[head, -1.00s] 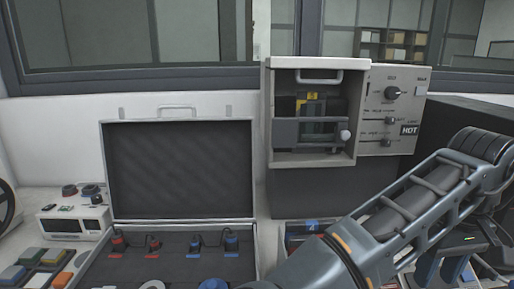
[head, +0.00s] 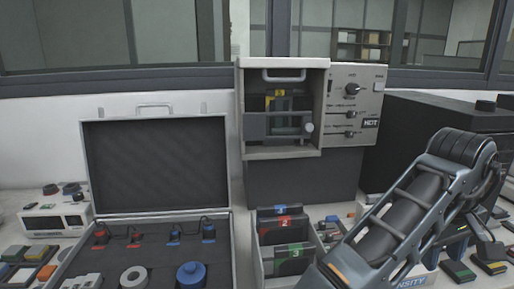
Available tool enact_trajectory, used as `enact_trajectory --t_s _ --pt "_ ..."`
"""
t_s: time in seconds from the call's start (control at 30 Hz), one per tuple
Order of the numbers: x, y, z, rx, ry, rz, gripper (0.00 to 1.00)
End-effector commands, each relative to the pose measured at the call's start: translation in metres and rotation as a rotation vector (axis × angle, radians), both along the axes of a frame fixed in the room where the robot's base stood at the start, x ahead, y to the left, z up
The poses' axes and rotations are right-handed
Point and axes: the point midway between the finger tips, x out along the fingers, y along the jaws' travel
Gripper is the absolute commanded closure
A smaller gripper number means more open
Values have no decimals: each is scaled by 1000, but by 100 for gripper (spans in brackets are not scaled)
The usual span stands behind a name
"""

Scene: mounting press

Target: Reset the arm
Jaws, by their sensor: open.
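My arm reaches in from the right of the head view, folded, with its elbow high and its forearm sloping down to the lower middle edge. My gripper is out of view, past or behind the bottom of the picture. The mounting press (head: 243,110) stands at the back middle. Its front frame is up or open, showing a dark chamber with a yellow-marked part inside. Its control panel (head: 366,87) has a knob, several sliders and a HOT label.
An open case (head: 88,170) with red and blue items stands left of the press. A bin of numbered folders (head: 283,222) is below the press. A white device (head: 55,218) sits at left. Dark boxes (head: 430,115) stand behind my arm at right.

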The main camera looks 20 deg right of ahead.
Motion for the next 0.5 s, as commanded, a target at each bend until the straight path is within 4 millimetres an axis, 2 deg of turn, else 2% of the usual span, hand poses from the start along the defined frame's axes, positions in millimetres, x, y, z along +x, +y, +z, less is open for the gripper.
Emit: enact_trajectory --t_s 0.27,0.4,0.5 --pt "-12 -60 17 -328 -2 -4 56" --pt "-13 -91 37 -566 -30 30 56" --pt "-9 -105 50 -720 -63 77 56"
